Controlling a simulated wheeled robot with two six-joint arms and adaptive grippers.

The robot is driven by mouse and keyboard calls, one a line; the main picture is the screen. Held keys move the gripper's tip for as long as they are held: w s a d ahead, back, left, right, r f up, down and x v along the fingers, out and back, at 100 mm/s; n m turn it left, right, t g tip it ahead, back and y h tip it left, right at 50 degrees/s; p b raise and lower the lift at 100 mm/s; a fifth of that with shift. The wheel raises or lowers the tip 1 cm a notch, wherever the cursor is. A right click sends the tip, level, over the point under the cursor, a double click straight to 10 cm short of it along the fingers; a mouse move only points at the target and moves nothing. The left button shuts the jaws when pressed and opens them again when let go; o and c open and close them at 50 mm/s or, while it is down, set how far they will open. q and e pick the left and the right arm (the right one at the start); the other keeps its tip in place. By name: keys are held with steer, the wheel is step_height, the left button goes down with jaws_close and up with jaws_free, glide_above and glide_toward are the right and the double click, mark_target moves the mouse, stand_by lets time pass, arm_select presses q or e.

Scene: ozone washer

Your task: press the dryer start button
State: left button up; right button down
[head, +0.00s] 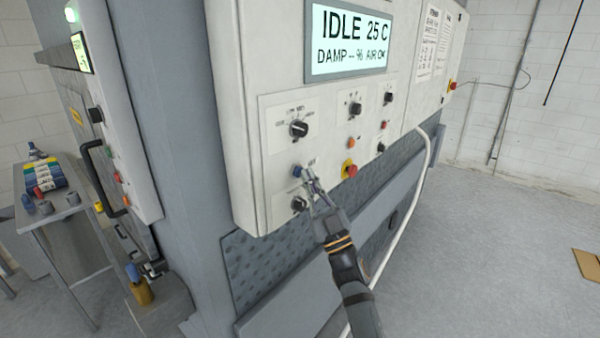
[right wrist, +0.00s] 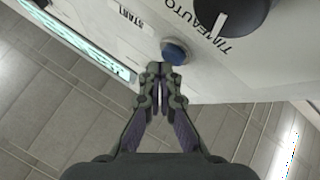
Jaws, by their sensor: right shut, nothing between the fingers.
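The blue start button (head: 297,171) sits on the light control panel below a black knob in the head view. In the right wrist view the blue button (right wrist: 174,52) stands out from the panel near a label reading START. My right gripper (head: 309,176) is shut and empty, with its tips close to the button. In the right wrist view the fingertips (right wrist: 160,70) lie just below the button; I cannot tell whether they touch it. The display (head: 349,38) reads IDLE 25 C. My left gripper is out of view.
A black selector knob (head: 299,129) is above the button and another (head: 299,203) below it. A small table (head: 62,216) with items stands at left. The floor at right is mostly clear.

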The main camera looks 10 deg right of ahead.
steer(key=shift+w+a, duration=0.25)
steer(key=shift+w, duration=0.1)
stand_by(0.7)
stand_by(0.4)
steer(key=shift+s+d+p, duration=0.3)
steer(key=shift+s+d, duration=0.25)
steer(key=shift+s, duration=0.2)
steer(key=s+d, duration=0.1)
steer(key=s, duration=0.1)
steer(key=s+d, duration=0.1)
steer(key=d, duration=0.1)
steer(key=shift+s+b, duration=0.35)
steer(key=shift+s, duration=0.05)
